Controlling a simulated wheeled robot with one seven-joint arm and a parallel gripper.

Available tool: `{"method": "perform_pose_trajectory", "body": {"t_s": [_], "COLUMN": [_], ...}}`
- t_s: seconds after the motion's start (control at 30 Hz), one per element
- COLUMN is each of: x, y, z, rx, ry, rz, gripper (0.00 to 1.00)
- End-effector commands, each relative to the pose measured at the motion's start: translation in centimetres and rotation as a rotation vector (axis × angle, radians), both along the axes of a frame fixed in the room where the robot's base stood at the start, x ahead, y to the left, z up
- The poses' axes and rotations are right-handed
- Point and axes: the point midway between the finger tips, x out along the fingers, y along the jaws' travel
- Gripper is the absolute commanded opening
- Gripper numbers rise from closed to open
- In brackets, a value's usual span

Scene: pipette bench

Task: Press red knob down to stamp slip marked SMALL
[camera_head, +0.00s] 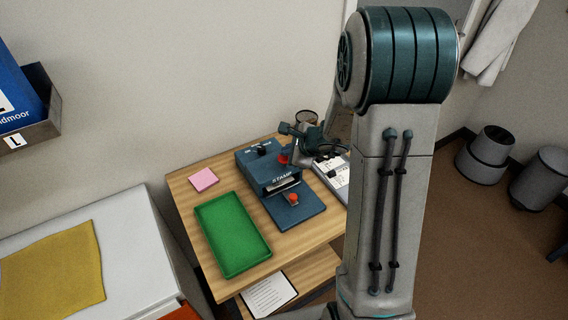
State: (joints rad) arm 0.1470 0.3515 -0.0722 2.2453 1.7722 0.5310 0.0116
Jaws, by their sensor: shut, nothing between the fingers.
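A blue stamp press (268,172) marked STAMP stands on the wooden bench, with a flat blue base plate (306,206) in front. A red knob (283,157) shows on its top right, partly hidden by my gripper; a dark knob (262,149) sits on its top left. A smaller orange-red knob (293,197) is low on its front. My gripper (292,156) is shut and empty, over the press's right side near the top red knob; contact cannot be told. White printed slips or cards (333,174) lie right of the press. I cannot read SMALL on any.
A green tray (232,235) and a pink note (204,179) lie left of the press. A mesh cup (306,117) stands behind. A printed sheet (269,294) lies on the lower shelf. My arm blocks the bench's right side. A yellow cloth (52,270) lies on the white cabinet at left.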

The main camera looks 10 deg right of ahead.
Motion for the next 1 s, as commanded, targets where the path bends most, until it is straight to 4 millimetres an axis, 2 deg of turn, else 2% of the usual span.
{"method": "perform_pose_trajectory", "body": {"t_s": [1.0], "x": [-0.02], "y": [-0.02], "z": [-1.07], "rx": [-0.001], "ry": [0.001], "rz": [0.0], "gripper": [0.0]}}
